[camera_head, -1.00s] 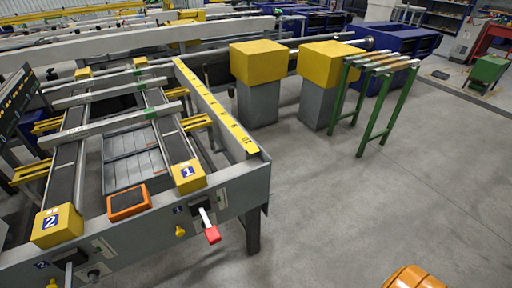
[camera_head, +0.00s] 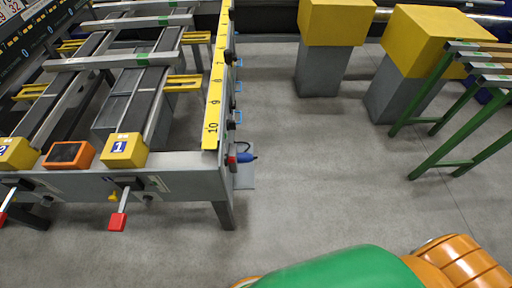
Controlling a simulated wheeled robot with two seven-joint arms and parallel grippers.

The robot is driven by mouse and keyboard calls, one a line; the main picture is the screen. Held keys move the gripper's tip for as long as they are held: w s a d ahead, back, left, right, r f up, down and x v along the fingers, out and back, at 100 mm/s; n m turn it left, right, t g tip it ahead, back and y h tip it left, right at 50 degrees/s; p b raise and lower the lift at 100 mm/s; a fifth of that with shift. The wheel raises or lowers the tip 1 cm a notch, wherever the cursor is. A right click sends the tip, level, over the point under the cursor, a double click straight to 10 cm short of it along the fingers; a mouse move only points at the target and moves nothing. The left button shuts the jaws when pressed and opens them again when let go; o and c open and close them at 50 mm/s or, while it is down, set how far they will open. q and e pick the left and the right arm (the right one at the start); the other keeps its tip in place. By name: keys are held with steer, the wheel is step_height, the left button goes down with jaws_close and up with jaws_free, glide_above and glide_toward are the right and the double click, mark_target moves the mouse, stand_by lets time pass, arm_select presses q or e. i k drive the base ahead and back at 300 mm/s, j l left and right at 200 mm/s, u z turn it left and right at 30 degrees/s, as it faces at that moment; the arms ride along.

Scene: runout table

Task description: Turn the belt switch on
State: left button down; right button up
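The runout table (camera_head: 185,187) stands at the left of the head view. On its front panel, below the yellow block marked 1 (camera_head: 124,151), is a lever switch with a red handle (camera_head: 118,221), pointing down. A second lever with a red handle (camera_head: 3,218) is cut by the left edge, below the yellow block marked 2 (camera_head: 16,153). I cannot tell which one is the belt switch. An orange-framed box with a dark face (camera_head: 69,155) sits between the blocks. Neither of my grippers shows.
Green and orange parts of my own body show at the bottom right. Yellow-topped grey pedestals (camera_head: 322,72) and a green roller stand (camera_head: 450,128) stand at the back right. A blue plug (camera_head: 246,157) sticks out from the table's right side. The grey floor (camera_head: 300,200) ahead is clear.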

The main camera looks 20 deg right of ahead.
mark_target(228, 160)
steer(key=l, duration=0.25)
steer(key=i+l+u, duration=0.4)
steer(key=l, duration=0.25)
steer(key=i+l+u, duration=0.1)
steer(key=l+u, duration=0.35)
steer(key=l, duration=0.2)
steer(key=i+l+u, duration=0.1)
steer(key=l+u, duration=0.3)
steer(key=l, duration=0.4)
steer(key=l+u, duration=0.4)
steer(key=l, duration=0.35)
steer(key=k+l+u, duration=0.15)
steer(key=l+u, duration=0.3)
steer(key=l, duration=0.3)
